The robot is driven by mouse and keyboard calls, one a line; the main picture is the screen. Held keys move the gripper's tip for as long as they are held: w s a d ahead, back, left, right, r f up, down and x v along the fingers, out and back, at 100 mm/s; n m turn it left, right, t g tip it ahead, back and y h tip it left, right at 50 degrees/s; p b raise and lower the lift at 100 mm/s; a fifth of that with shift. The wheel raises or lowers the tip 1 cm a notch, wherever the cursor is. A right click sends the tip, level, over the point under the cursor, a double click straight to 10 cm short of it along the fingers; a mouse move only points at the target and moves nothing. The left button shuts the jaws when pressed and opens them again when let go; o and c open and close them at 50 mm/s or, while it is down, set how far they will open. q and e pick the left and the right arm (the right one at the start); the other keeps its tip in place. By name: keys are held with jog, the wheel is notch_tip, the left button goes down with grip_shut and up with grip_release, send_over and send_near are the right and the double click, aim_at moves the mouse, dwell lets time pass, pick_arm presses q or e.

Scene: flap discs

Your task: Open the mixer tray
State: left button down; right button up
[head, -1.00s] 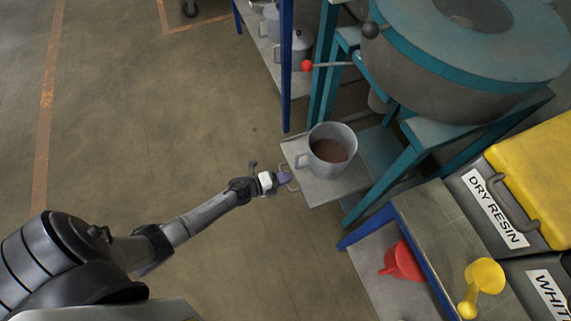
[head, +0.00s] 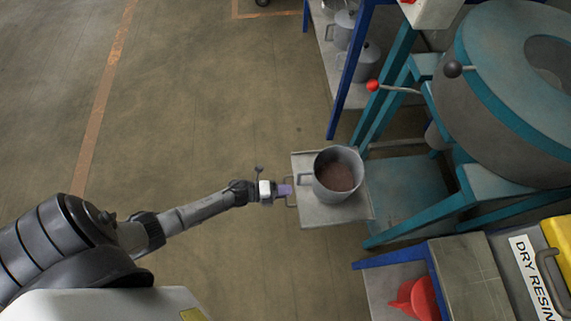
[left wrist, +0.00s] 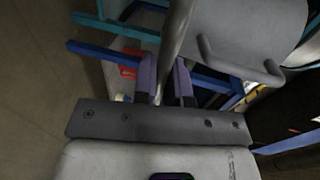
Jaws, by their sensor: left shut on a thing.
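The mixer tray (head: 312,214) is a flat grey tray standing out to the left of the teal mixer stand, low between its legs. A grey jug (head: 323,186) with brown contents stands upright on it. My left gripper (head: 287,190) is at the tray's left edge, shut on the tray's handle (head: 291,203). In the left wrist view, the purple fingers of my left gripper (left wrist: 167,78) close around the grey handle bar (left wrist: 176,35); the jug (left wrist: 240,28) shows beyond. My right gripper is not in view.
The teal mixer drum (head: 490,130) stands above and right of the tray. A blue-legged shelf with grey pots (head: 362,62) is behind. A bench with a red funnel (head: 419,297) and resin bin (head: 528,270) is at the lower right. Floor to the left is clear.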

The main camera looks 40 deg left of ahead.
pick_arm(q)
jog(key=c, duration=1.2)
grip_release()
jog(key=p+v, duration=0.4)
jog(key=v, duration=0.9)
jog(key=shift+s+a+r, duration=0.1)
jog(key=shift+s+a, duration=0.1)
jog(key=shift+s, duration=0.1)
